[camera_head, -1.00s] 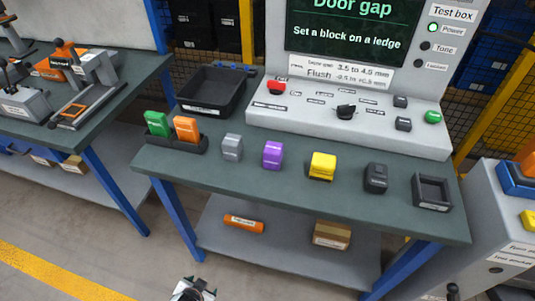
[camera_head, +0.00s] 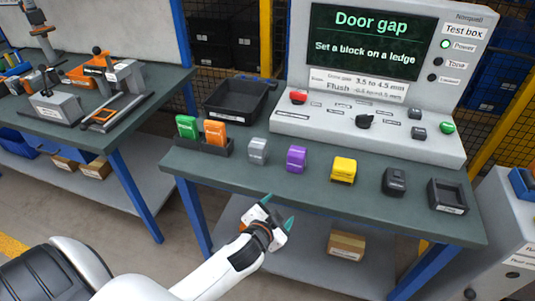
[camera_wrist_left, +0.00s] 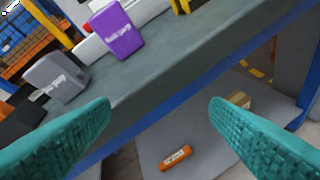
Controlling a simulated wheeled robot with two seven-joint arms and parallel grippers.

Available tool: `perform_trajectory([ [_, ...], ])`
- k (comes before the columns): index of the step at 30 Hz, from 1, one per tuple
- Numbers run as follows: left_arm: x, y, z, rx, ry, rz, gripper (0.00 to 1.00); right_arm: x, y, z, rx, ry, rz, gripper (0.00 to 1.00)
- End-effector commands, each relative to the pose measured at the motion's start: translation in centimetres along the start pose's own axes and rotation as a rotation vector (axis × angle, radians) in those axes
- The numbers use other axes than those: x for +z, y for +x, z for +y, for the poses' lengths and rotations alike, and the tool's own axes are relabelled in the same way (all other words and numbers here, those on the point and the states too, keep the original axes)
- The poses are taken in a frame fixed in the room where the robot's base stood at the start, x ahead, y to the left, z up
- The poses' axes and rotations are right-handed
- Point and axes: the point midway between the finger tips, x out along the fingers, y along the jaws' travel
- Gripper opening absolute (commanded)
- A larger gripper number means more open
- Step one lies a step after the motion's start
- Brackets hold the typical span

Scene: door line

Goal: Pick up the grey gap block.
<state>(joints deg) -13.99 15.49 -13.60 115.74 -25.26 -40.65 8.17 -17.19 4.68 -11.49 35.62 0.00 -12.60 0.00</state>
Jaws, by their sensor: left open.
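The grey gap block (camera_head: 258,150) stands upright near the front edge of the green-topped table, between the rack with the green and orange blocks and the purple block. In the left wrist view the grey block (camera_wrist_left: 57,77) shows at the left, beyond the left finger. My left gripper (camera_head: 278,213) is open and empty, in front of the table edge, apart from the block and nearer to me. Its two teal fingers (camera_wrist_left: 160,118) are spread wide in the wrist view, with the table edge and lower shelf between them. My right gripper is not in view.
A purple block (camera_head: 296,159), a yellow block (camera_head: 343,170) and a dark block (camera_head: 394,181) stand to the right along the table (camera_head: 320,188). The rack (camera_head: 205,146) is close on the left. The test box (camera_head: 375,115) stands behind.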

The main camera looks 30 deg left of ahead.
Motion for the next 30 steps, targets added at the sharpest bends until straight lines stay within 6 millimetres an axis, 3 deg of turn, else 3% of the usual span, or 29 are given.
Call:
perform_trajectory([
  [10, 6.7, 1.1, 2.3, 0.07, 0.13, -0.263, 0.71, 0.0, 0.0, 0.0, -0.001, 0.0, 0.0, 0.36],
  [14, 11.0, 1.0, 3.2, 0.1, 0.229, -0.434, 0.71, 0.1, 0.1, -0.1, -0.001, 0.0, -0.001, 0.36],
  [18, 16.7, 0.1, 3.5, 0.117, 0.392, -0.674, 0.71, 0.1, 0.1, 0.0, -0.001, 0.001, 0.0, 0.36],
  [20, 19.3, -0.6, 3.2, 0.114, 0.496, -0.796, 0.71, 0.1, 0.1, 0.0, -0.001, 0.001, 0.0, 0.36],
  [24, 24.1, -2.8, 1.0, 0.041, 0.862, -1.106, 0.71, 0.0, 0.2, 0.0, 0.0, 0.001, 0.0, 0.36],
  [27, 24.5, -3.3, -0.8, -0.081, 1.19, -1.243, 0.71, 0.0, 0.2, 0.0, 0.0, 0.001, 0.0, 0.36],
  [30, 22.5, -2.2, -1.0, -0.249, 1.535, -1.258, 0.71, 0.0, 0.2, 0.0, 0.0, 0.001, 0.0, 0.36],
])
